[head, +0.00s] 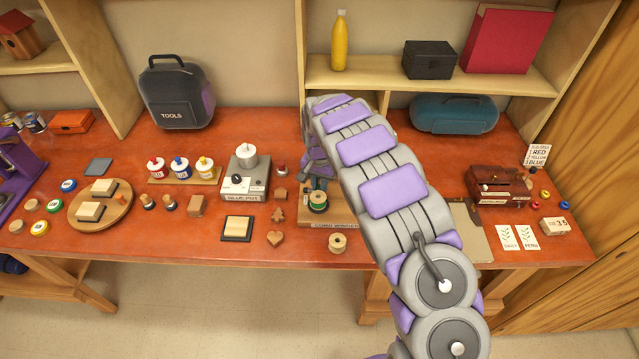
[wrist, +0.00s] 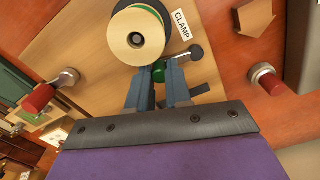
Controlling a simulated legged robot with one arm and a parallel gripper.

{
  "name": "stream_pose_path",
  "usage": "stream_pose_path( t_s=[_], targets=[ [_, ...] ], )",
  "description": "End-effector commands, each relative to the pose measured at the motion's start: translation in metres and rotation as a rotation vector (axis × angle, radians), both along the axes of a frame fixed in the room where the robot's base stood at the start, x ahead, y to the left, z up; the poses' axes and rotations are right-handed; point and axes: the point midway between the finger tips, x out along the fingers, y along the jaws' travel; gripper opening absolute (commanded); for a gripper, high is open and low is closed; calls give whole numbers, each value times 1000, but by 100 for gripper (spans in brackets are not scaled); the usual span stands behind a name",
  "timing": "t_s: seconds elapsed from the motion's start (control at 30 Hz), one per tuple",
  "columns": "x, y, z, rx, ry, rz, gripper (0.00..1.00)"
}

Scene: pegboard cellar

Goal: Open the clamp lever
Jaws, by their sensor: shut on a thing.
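The clamp stand (head: 308,217) is a wooden board on the bench, partly hidden behind my arm. It carries a wooden spool with green thread (head: 318,201), also seen in the wrist view (wrist: 122,36). Beside the spool in the wrist view are a CLAMP label (wrist: 181,24) and a grey rod with a dark ball end (wrist: 196,52). My gripper (wrist: 158,72) is just below the spool in that view, its two fingers closed around a small green rounded piece (wrist: 158,76). I cannot tell how this piece joins the lever.
A loose spool (head: 338,243) lies near the front edge. A grey machine with a dial (head: 245,178) stands left of the clamp stand. A brown box (head: 497,186) is to the right. Two red-ended pieces (wrist: 40,98) (wrist: 268,80) flank the gripper in the wrist view.

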Motion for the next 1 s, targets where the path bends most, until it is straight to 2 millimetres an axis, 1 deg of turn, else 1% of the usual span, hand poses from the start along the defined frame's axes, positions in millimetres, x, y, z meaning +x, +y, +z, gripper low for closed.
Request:
stream_pose_path(
  t_s=[0.07,0.33,0.47,0.67,1.0],
  targets=[
    [0,1,0,1,-1,1,0],
    [1,2,1,2,-2,9,0],
    [2,2,1,2,-1,42,0],
    [8,1,2,3,-2,154,0],
    [19,3,3,3,-3,409,0]
  ],
)
